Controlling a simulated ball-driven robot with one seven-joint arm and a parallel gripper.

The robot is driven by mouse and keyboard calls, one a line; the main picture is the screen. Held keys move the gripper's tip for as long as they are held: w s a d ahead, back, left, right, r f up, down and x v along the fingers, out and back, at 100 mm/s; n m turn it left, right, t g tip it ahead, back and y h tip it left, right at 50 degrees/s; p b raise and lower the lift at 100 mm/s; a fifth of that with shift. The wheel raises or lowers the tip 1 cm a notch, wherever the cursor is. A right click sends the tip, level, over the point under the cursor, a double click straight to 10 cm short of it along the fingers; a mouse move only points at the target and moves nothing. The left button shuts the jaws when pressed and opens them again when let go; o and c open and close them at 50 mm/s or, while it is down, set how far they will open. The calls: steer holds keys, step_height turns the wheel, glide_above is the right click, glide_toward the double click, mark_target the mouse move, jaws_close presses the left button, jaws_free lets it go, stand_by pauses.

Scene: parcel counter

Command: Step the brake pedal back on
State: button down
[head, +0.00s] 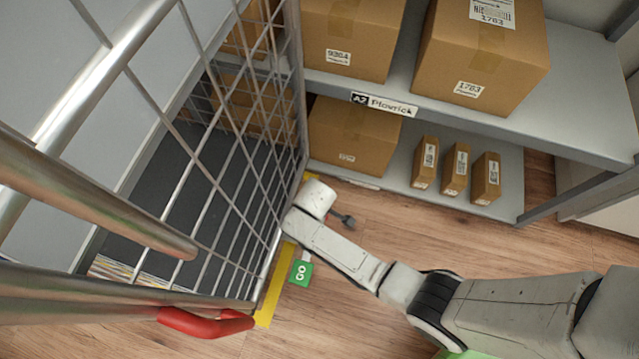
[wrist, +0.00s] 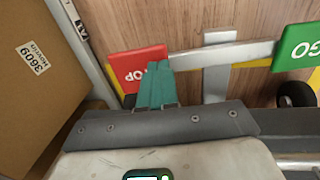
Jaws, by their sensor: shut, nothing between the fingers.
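The brake pedal shows in the wrist view as a bar with a red plate (wrist: 138,66) on the left, its lettering partly covered, and a green GO plate (wrist: 298,46) on the right. The green plate also shows in the head view (head: 301,273), low beside the roll cage (head: 232,190). The red plate is hidden behind my arm there. My gripper (wrist: 157,72) has its teal fingers together and empty. The fingertips overlap the right part of the red plate; I cannot tell whether they touch it.
A shelf (head: 555,120) with cartons stands behind the cage, and a large carton (wrist: 35,75) is close on the left in the wrist view. A black caster (wrist: 296,94) is at the right. Yellow tape (head: 275,285) marks the floor.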

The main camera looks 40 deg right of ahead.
steer(key=shift+w+d+f+g+y+p, duration=0.3)
steer(key=shift+g+y+p, duration=0.1)
steer(key=shift+y, duration=0.1)
steer(key=shift+w+d+f+g+y+b, duration=0.15)
steer(key=shift+f+y, duration=0.1)
steer(key=shift+f, duration=0.15)
steer(key=shift+s+d+f+g+y+b, duration=0.1)
steer(key=shift+f+g+y+b, duration=0.05)
steer(key=shift+f+y, duration=0.15)
steer(key=shift+d+f, duration=0.1)
steer(key=shift+f, duration=0.35)
steer(key=shift+r, duration=0.1)
step_height(320, 180, up, 14)
steer(key=w+d+p, duration=0.1)
steer(key=d+p, duration=0.1)
steer(key=p, duration=0.7)
steer(key=shift+w+p, duration=0.3)
steer(key=shift+a, duration=0.1)
